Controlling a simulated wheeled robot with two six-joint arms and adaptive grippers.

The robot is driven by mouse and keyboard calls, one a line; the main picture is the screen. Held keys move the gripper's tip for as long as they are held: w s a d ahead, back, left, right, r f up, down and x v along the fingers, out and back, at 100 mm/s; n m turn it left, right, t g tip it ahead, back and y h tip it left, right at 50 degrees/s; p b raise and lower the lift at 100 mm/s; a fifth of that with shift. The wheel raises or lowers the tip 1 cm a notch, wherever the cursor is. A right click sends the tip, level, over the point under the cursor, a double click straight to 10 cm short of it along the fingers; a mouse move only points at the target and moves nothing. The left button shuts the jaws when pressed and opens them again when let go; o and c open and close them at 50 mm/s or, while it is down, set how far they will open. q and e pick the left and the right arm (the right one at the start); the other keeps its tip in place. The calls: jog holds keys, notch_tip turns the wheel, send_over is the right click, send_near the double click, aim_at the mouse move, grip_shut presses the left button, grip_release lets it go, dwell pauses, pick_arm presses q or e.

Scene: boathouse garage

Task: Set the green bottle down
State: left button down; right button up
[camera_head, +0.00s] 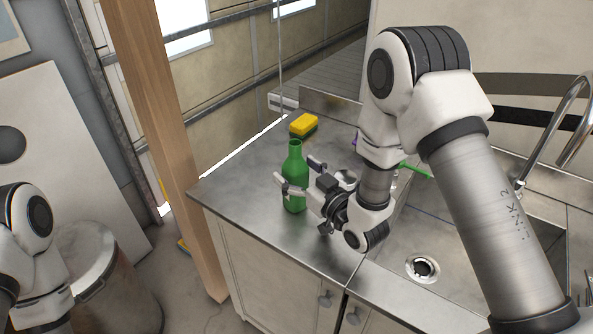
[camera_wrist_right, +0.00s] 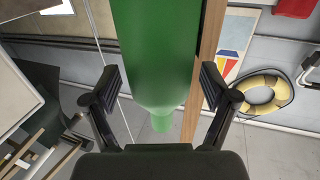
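The green bottle (camera_head: 294,180) is upright at the sink counter's (camera_head: 240,190) left part, its base appearing to rest on the metal top. In the right wrist view the bottle (camera_wrist_right: 160,55) fills the middle, between the two fingers. My right gripper (camera_head: 297,171) reaches in from the right with a finger on each side of the bottle. The right wrist view shows narrow gaps between the finger pads and the bottle, so the gripper (camera_wrist_right: 161,82) looks open. My left gripper is out of view; only part of my left arm shows at the lower left.
A yellow and green sponge (camera_head: 303,125) lies behind the bottle. The sink with its drain (camera_head: 422,268) and a curved tap (camera_head: 560,130) are to the right. A wooden post (camera_head: 170,120) stands just left of the counter. The counter's front left is clear.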

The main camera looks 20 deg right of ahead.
jog(key=v, duration=1.2)
grip_shut()
dwell(0.4)
dwell(0.9)
